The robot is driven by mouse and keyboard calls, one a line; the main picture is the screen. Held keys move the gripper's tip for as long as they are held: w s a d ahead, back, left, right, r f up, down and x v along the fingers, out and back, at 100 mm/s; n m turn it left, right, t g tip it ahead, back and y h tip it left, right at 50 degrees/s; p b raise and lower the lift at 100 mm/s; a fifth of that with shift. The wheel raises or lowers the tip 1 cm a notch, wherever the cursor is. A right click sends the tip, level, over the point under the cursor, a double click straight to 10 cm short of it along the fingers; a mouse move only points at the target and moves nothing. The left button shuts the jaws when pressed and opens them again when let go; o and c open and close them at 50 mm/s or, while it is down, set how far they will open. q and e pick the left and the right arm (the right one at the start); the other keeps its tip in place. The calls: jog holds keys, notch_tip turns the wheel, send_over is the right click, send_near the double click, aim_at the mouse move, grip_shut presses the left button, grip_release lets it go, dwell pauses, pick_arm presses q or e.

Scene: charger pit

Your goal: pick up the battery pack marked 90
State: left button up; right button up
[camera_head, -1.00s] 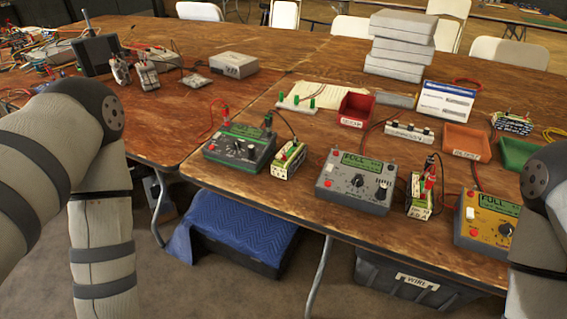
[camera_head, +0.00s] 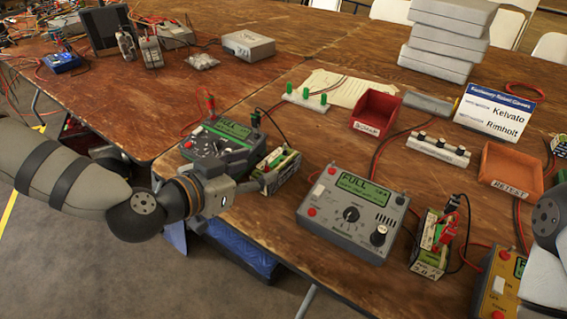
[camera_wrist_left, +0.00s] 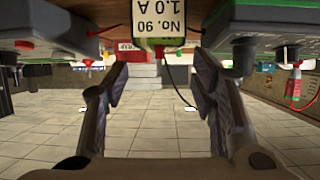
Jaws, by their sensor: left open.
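The battery pack marked 90 (camera_wrist_left: 160,22) shows its label, No. 90 and 1.0 A, in the upside-down left wrist view. In the head view, this pack (camera_head: 284,172) stands between the green charger (camera_head: 216,143) and the grey charger (camera_head: 352,212), near the table's front edge. My left gripper (camera_head: 258,183) is at that edge, just in front of the pack. In the left wrist view, its open fingers (camera_wrist_left: 160,76) point toward the pack, with nothing between them. The pack's lower front is partly hidden by the gripper in the head view. My right gripper is out of view.
Another pack (camera_head: 428,245) with red and black leads stands right of the grey charger. A yellow charger (camera_head: 496,283) is at the lower right. Red bin (camera_head: 376,112), orange bin (camera_head: 512,172) and a white sign (camera_head: 498,115) stand behind. Leads cross the table.

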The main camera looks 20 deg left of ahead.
aim_at(268, 165)
pick_arm(q)
jog(key=x, duration=0.2)
jog(key=b+x, duration=0.1)
jog(key=x, duration=0.5)
jog(key=shift+s+f, duration=0.15)
jog(key=shift+f, duration=0.2)
jog(key=shift+r, duration=0.15)
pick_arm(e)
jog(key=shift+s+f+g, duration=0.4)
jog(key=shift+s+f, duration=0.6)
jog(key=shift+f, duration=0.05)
pick_arm(q)
grip_shut()
